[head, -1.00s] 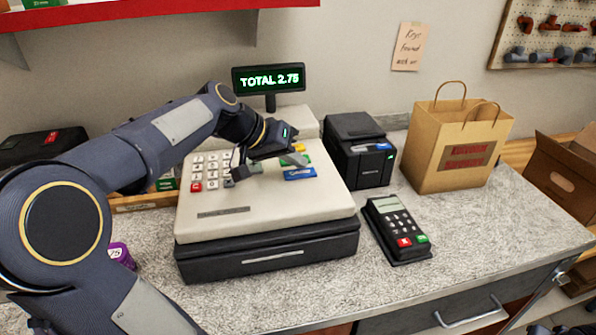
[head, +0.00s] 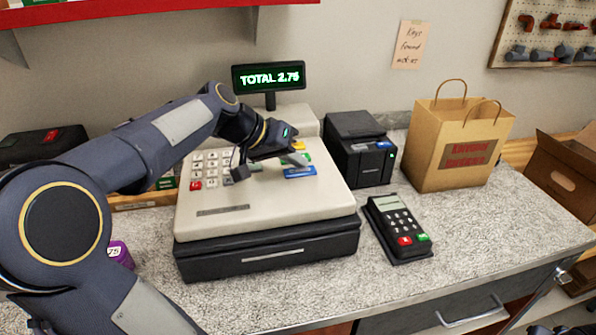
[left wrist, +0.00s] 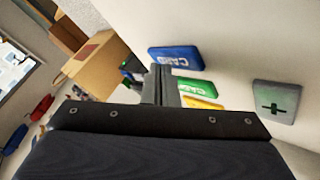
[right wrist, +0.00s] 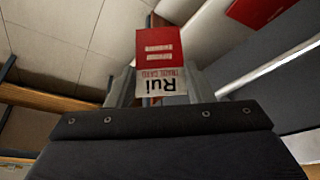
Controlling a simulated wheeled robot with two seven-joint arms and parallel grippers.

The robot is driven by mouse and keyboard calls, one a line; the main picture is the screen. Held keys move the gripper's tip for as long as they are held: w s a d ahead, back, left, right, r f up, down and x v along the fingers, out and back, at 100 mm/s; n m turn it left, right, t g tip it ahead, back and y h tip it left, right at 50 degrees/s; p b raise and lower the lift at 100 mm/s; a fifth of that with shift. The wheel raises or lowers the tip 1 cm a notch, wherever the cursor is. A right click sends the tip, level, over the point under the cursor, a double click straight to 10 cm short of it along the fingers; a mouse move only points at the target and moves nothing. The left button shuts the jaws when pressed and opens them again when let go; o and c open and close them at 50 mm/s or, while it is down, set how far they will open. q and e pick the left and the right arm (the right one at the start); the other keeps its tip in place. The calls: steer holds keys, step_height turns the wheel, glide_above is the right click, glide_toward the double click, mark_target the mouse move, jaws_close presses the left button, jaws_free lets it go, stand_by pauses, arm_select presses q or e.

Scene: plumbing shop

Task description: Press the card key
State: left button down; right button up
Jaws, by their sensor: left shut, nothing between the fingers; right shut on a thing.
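The blue card key (head: 299,172) is at the right of the register's (head: 265,210) keypad. In the left wrist view the blue key (left wrist: 175,58) shows its CARD label beside my fingertips. My left gripper (head: 303,160) is shut and empty, its tips just above or at the blue key; I cannot tell whether they touch it. In the left wrist view the closed fingers (left wrist: 163,85) partly cover the green key (left wrist: 197,87). My right gripper (right wrist: 155,90) is shut on a red and white trade card (right wrist: 160,50), seen only in the right wrist view.
The display (head: 268,77) behind reads TOTAL 2.75. A black printer (head: 360,150), a card terminal (head: 398,228) and a paper bag (head: 458,145) stand to the right. A grey plus key (left wrist: 277,101) is near the left fingers. The counter's front right (head: 490,240) is clear.

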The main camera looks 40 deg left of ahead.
mark_target(295, 172)
arm_select(q)
steer(key=shift+f, duration=0.25)
arm_select(e)
steer(key=shift+f, duration=0.25)
arm_select(q)
steer(key=shift+r, duration=0.15)
arm_select(e)
steer(key=shift+r, duration=0.1)
arm_select(q)
steer(key=shift+r, duration=0.4)
arm_select(e)
steer(key=shift+r, duration=0.25)
arm_select(q)
steer(key=shift+p, duration=0.3)
